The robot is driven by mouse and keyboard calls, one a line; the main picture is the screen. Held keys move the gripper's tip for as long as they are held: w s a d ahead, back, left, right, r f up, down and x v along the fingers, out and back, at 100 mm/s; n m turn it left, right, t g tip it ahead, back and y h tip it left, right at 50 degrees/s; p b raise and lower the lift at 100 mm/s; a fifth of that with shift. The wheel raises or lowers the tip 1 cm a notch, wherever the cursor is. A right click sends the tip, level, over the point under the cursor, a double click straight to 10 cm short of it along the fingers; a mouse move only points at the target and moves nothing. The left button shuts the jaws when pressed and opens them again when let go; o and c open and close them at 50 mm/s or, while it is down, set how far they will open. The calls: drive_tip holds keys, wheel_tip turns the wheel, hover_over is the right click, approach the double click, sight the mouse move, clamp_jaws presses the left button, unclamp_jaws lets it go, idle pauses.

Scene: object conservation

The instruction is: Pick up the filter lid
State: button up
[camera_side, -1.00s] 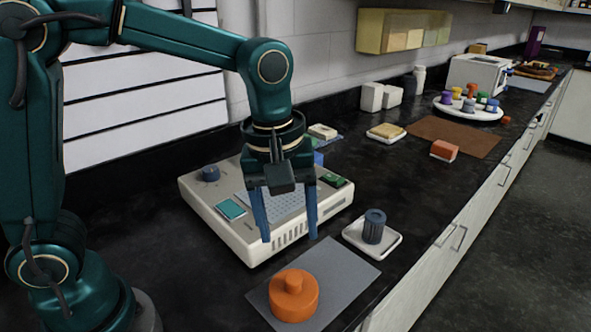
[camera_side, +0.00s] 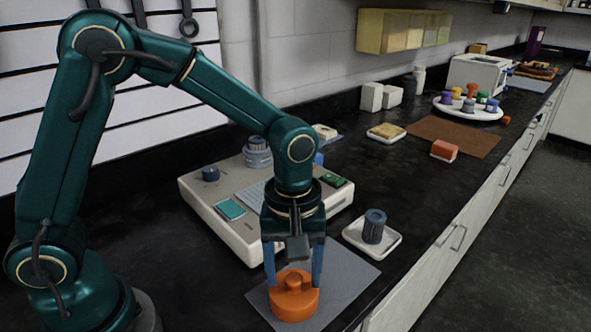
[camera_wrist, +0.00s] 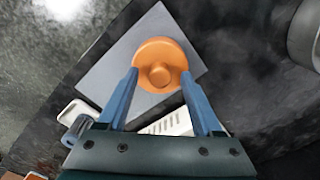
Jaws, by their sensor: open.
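The filter lid appears to be the round orange piece with a raised knob (camera_side: 294,302), lying on a grey mat (camera_side: 350,275). It also shows in the wrist view (camera_wrist: 160,52), on the same mat (camera_wrist: 110,72). My gripper (camera_side: 294,280) points down over the lid, its blue fingers apart on either side of the knob. In the wrist view my gripper (camera_wrist: 160,82) is open, with the fingertips near the lid's edge and the knob between them. I cannot tell whether the fingers touch the lid.
A white instrument (camera_side: 235,235) stands behind the mat. A small white tray (camera_side: 386,250) with a dark ribbed cylinder (camera_side: 374,226) is just right of my gripper. An orange-red block (camera_side: 444,150) and a brown mat (camera_side: 478,138) lie farther back. The counter's front edge is to the right.

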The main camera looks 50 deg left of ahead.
clamp_jaws()
drive_tip(key=shift+r, duration=0.15)
